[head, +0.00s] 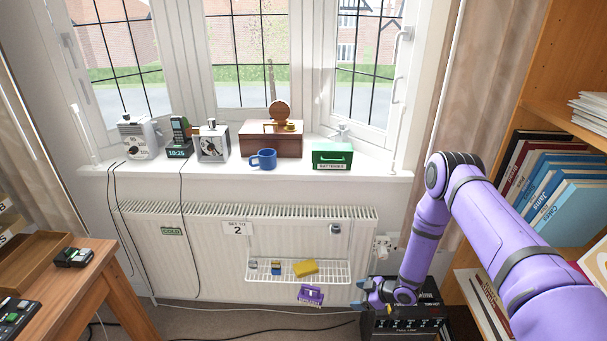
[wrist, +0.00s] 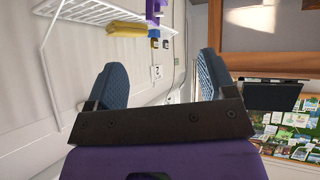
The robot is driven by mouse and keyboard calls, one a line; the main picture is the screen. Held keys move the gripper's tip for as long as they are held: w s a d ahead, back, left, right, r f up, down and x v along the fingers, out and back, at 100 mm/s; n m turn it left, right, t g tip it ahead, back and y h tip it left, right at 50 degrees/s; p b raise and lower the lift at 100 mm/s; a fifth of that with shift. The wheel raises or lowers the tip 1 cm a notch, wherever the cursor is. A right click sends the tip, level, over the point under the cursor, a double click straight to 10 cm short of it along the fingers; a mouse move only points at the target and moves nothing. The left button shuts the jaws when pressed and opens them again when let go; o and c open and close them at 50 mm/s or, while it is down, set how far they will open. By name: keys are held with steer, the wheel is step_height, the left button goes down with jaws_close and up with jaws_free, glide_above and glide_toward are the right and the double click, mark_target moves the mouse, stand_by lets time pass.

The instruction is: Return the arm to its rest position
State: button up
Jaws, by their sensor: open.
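My purple arm (head: 430,215) reaches down at the right side of the head view. My gripper (head: 361,295) is low in front of the radiator's right end, near a dark box on the floor. In the wrist view my gripper (wrist: 160,75) shows two blue-grey fingers spread apart with nothing between them.
A white radiator (head: 160,235) carries a wire shelf (head: 297,278) with a yellow sponge-like item (head: 305,268). A bookcase (head: 550,80) stands right, a wooden table (head: 90,290) left.

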steer(key=w+d+r+m+t+h, duration=0.15)
steer(key=w+r, duration=0.25)
steer(key=r, duration=0.4)
steer(key=w+d+r+h, duration=0.2)
steer(key=w+d+r, duration=0.1)
steer(key=r, duration=0.5)
steer(key=w+d+r+m+t+h, duration=0.15)
steer(key=w+r, duration=0.25)
steer(key=r, duration=0.4)
steer(key=s+d+r+m+h, duration=0.1)
steer(key=s+d+r+h, duration=0.15)
steer(key=r, duration=0.85)
steer(key=s+d+r+m+h, duration=0.1)
steer(key=d+r+m, duration=0.15)
steer(key=r, duration=0.85)
steer(key=s+d+r+m+h, duration=0.2)
steer(key=s+r+m, duration=0.2)
steer(key=s+r, duration=1.35)
steer(key=s+a+r+m+g, duration=0.1)
steer(key=s+r+m, duration=0.1)
steer(key=s, duration=1)
steer(key=s+a+r+m+g+y, duration=0.1)
steer(key=s+r, duration=0.2)
steer(key=s, duration=0.9)
steer(key=shift+r+m, duration=0.2)
steer(key=shift+m, duration=0.15)
steer(key=shift+w, duration=0.1)
